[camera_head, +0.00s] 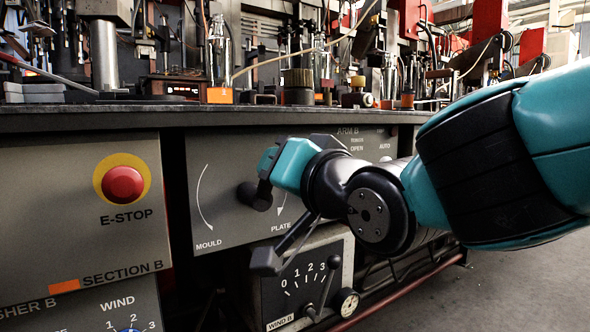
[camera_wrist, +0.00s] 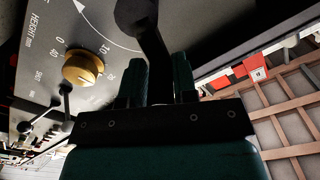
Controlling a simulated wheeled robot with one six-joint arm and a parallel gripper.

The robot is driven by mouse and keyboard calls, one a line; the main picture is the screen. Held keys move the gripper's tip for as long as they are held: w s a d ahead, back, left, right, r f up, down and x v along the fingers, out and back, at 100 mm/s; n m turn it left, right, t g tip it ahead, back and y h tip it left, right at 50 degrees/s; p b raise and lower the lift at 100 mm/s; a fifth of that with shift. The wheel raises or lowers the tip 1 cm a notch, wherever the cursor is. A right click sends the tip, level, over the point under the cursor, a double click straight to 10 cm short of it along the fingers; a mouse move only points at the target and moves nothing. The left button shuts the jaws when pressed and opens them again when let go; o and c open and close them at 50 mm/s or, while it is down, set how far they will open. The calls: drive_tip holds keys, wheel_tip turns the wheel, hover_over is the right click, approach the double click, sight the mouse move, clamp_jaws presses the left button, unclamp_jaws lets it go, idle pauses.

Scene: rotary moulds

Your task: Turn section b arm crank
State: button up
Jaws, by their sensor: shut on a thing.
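The section b arm crank is black and stands out from the grey ARM B panel (camera_head: 230,165). Its dark round end (camera_head: 255,196) shows in the head view between the MOULD and PLATE marks. In the wrist view the crank (camera_wrist: 152,45) has a round end at the top and a bar running down between my fingers. My gripper (camera_head: 271,166) is teal and black and reaches in from the right, in front of the panel. In the wrist view my gripper (camera_wrist: 160,85) is shut on the crank's bar. The gripped part is partly hidden.
A red E-STOP button (camera_head: 123,185) on a yellow ring is on the left panel. Below the ARM B panel is a WIND B box (camera_head: 275,310) with a lever. A yellow height knob (camera_wrist: 83,68) shows in the wrist view. Bottles and machinery line the bench edge (camera_head: 100,115) above.

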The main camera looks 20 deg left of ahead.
drive_tip(key=shift+s+a+f, duration=0.15)
drive_tip(key=shift+f, duration=0.05)
drive_tip(key=o, duration=0.8)
drive_tip(key=shift+o, duration=0.3)
drive_tip(key=shift+r, duration=0.1)
drive_tip(key=shift+r, duration=0.1)
drive_tip(key=shift+s+d, duration=0.25)
drive_tip(key=shift+d, duration=0.2)
drive_tip(key=p+v, duration=0.3)
drive_tip(key=v, duration=1.3)
drive_tip(key=shift+d+p, duration=0.2)
drive_tip(key=shift+p, duration=0.1)
